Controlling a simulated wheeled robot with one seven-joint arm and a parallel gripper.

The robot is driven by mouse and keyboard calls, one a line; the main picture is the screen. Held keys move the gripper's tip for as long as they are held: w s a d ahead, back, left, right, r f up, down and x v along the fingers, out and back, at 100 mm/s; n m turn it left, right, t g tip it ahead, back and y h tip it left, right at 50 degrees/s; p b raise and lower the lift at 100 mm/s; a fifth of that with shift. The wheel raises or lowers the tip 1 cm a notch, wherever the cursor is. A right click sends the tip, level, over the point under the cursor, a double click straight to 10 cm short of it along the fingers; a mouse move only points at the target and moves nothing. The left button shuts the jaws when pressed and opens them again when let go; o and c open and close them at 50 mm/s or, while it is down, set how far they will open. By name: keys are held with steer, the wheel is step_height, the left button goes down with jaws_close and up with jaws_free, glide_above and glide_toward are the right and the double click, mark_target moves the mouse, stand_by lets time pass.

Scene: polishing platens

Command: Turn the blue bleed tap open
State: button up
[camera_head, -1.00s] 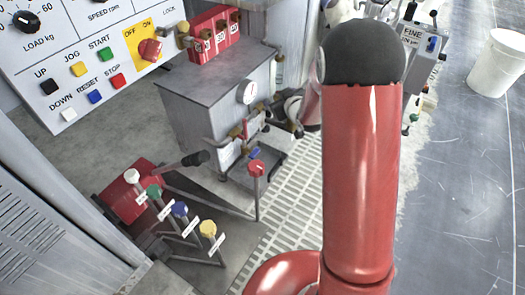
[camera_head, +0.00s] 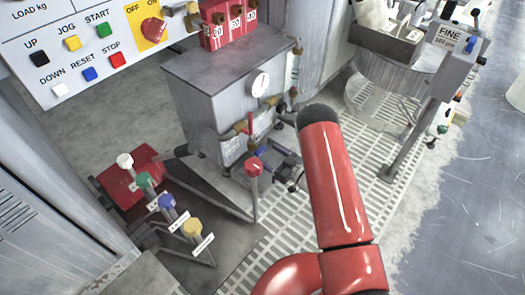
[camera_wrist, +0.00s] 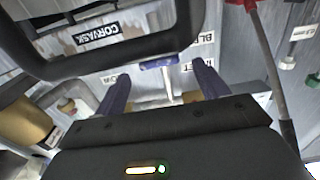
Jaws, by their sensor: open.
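The blue bleed tap shows in the wrist view as a small blue cross-handle (camera_wrist: 158,62) on a pale stem, in front of a metal face with partly hidden lettering. In the head view a small blue piece (camera_head: 262,152), which looks like the same tap, sits low at the front of the grey cabinet. My gripper (camera_wrist: 162,72) is open. Its two dark fingers stand apart, one on each side of the tap in the picture. I cannot tell how far the tips are from it, and no contact shows.
The grey cabinet (camera_head: 205,105) carries a gauge (camera_head: 260,84) and brass pipework. A red-knobbed lever (camera_head: 254,168) stands close in front. Levers with white, green, blue and yellow knobs (camera_head: 167,203) stand at lower left. A dark bar (camera_wrist: 110,62) crosses the wrist view.

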mark_target(264, 152)
steer(key=x, duration=0.5)
steer(key=shift+d, duration=0.1)
steer(key=shift+c, duration=0.2)
steer(key=c, duration=0.9)
